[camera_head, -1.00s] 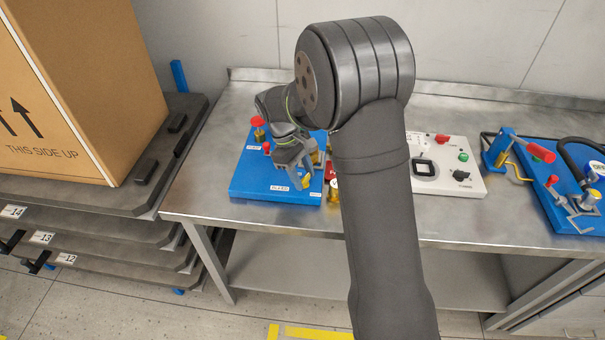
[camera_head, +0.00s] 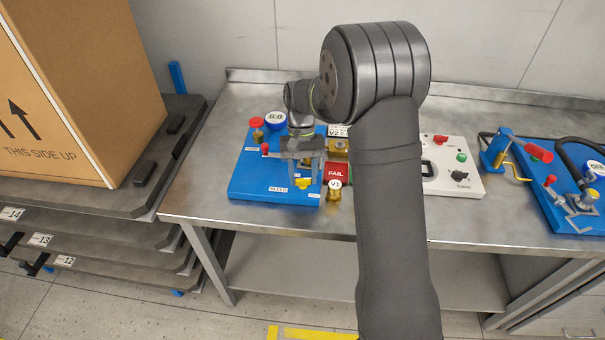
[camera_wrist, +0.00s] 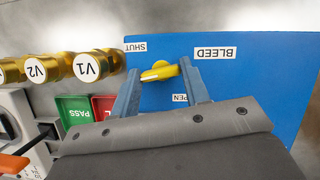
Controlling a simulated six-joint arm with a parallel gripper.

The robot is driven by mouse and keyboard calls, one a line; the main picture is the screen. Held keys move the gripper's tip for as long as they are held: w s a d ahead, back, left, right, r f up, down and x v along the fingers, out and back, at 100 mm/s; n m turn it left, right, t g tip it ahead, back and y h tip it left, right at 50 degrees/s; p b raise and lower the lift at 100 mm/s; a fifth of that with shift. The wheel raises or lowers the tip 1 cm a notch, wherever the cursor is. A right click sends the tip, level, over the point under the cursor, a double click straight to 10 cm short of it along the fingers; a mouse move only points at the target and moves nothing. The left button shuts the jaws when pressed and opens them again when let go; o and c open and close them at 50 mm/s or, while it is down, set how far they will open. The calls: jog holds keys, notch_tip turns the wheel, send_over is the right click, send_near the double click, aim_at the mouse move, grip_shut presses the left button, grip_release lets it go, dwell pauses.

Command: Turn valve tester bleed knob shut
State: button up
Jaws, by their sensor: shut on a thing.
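The blue valve tester (camera_head: 240,187) stands on the left part of the steel bench. Its yellow bleed knob (camera_head: 303,183) is near the front right corner of the plate. My gripper (camera_head: 304,172) points down at the knob. In the wrist view, its two blue-grey fingers stand on either side of the yellow knob (camera_wrist: 160,72), shut on it. The knob's long side runs across from finger to finger. The SHUT label (camera_wrist: 135,47) is at upper left of the knob, and BLEED (camera_wrist: 214,53) at upper right. The OPEN label (camera_wrist: 181,98) is partly hidden by a finger.
A red lever knob (camera_head: 257,122) and a round gauge (camera_head: 275,120) rise at the plate's back. Brass valve V1 (camera_head: 334,190) and the red FAIL tray (camera_head: 338,173) are close on the right. A white switch box (camera_head: 455,165) stands beyond my arm.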

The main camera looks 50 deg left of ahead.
jog(key=shift+m+g+y, duration=0.3)
jog(key=shift+m, duration=0.7)
jog(key=o, duration=1)
jog(key=shift+r, duration=0.1)
jog(key=v, duration=1.7)
jog(key=shift+w+r, duration=0.15)
jog(key=x, duration=1.7)
jog(key=shift+f, duration=0.25)
